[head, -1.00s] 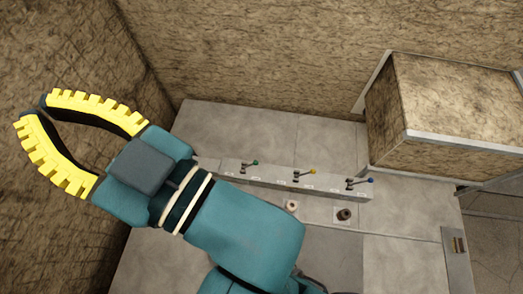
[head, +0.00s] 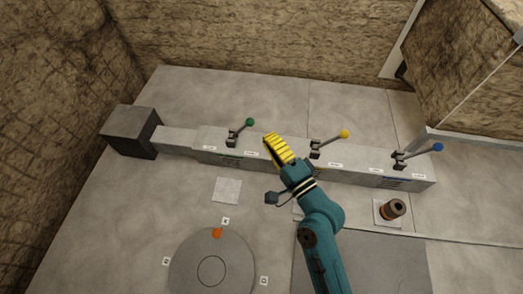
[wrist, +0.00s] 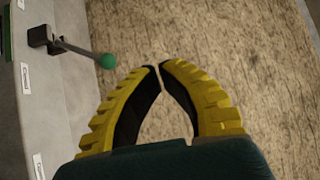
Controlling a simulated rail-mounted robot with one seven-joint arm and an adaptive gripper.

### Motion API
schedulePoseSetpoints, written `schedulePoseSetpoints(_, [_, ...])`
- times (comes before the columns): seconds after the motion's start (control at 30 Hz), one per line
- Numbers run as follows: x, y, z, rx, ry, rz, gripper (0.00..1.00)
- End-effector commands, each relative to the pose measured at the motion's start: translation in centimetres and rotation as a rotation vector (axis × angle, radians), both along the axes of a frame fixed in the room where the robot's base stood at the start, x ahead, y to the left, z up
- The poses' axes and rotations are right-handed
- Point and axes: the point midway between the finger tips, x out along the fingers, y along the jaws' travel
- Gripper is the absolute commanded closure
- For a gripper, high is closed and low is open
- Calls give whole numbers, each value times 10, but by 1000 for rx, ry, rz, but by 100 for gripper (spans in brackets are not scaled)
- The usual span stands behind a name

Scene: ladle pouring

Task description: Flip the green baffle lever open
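The green baffle lever (head: 241,132) stands on the long grey block (head: 203,146) in the head view, its rod slanting up and right to a green ball. In the wrist view the green lever (wrist: 82,50) is at the upper left, its ball just left of my fingertips and apart from them. My gripper (head: 268,137) is just right of the green lever in the head view. In the wrist view my gripper (wrist: 160,66) has its yellow-ribbed fingers curved together at the tips, with nothing held.
A yellow lever (head: 330,141) and a blue lever (head: 420,156) stand farther right on the block. A dark box (head: 131,131) is at its left end. A round grey disc (head: 190,272) and a brown cylinder (head: 393,209) are in front. Walls rise behind.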

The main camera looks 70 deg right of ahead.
Motion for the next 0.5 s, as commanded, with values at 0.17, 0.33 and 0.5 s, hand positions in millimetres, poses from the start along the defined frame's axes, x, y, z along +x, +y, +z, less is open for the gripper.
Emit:
schedulePoseSetpoints(0.17, [-42,-20,-101,166,-91,-96,100])
schedulePoseSetpoints(0.33, [-52,-24,-111,207,-120,-119,100])
schedulePoseSetpoints(0.5, [-52,-24,-109,207,-118,-118,100])
